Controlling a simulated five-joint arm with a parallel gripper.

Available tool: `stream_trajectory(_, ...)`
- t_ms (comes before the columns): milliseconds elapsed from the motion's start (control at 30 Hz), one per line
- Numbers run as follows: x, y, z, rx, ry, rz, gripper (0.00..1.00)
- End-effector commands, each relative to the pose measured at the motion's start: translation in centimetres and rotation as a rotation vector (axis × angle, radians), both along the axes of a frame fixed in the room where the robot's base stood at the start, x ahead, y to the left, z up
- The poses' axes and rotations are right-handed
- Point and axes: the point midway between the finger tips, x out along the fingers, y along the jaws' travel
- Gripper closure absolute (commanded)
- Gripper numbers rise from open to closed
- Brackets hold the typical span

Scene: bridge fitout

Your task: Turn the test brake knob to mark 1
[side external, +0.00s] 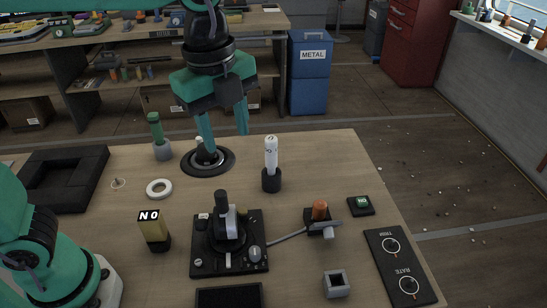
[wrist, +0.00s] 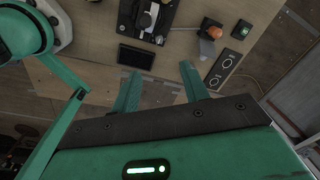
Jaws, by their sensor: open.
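No label reading "test brake" is legible, so I cannot tell which knob it is. A black lever unit (side external: 197,262) stands mid-table with a small grey knob (side external: 254,253) at its front right; the unit also shows in the wrist view (wrist: 166,16). A black panel at right carries a TRIM knob (side external: 391,246) and a RATE knob (side external: 409,285); that panel also shows in the wrist view (wrist: 222,67). Knob marks are too small to read. My gripper (side external: 227,138) points downward, open and empty, apart from all these knobs. The wrist view shows its two fingers (wrist: 160,68) spread.
An orange-topped fitting (side external: 320,211) with a grey handle and a green button box (side external: 361,206) stand right of the lever unit. A white-topped post (side external: 271,155), a white ring (side external: 159,188), a "NO" block (side external: 153,230) and a square socket (side external: 336,284) also stand around it.

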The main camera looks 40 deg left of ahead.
Motion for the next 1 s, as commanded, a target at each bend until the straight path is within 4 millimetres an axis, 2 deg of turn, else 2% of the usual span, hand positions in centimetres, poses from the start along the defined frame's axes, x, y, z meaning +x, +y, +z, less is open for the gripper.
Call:
stream_trajectory(433,0.2,-4.4,-1.0,0.05,0.062,-0.341,0.55)
stream_trajectory(767,0.2,-4.2,-6.1,0.051,0.065,-0.334,0.55)
stream_trajectory(933,0.2,-4.1,-9.6,0.051,0.065,-0.333,0.55)
stream_trajectory(1000,0.1,-4.1,-11.6,0.052,0.067,-0.333,0.55)
